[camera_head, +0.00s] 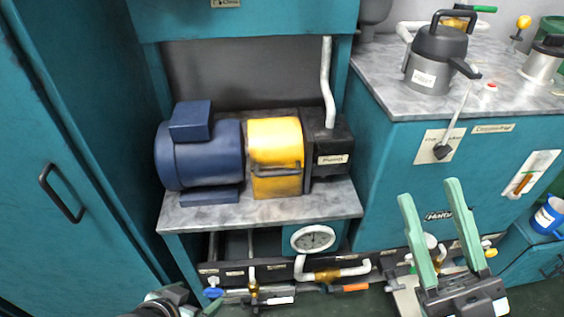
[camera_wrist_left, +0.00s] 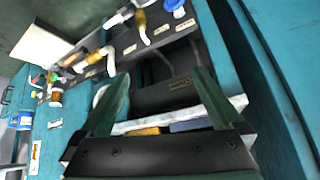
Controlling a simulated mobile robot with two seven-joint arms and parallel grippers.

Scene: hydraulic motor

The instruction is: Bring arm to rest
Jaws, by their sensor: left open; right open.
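My right gripper (camera_head: 428,190) is at the lower right of the head view, with its two green fingers pointing up and spread apart. Nothing is between them; it is in front of the teal cabinet.
A blue motor (camera_head: 200,160), a yellow coupling guard (camera_head: 275,145) and a black pump (camera_head: 330,150) stand on a grey shelf. Pipes and valves (camera_head: 330,272) run below, near a round gauge (camera_head: 312,238). A grey jug (camera_head: 435,60) stands on the right counter. A teal door (camera_head: 60,130) is at left.

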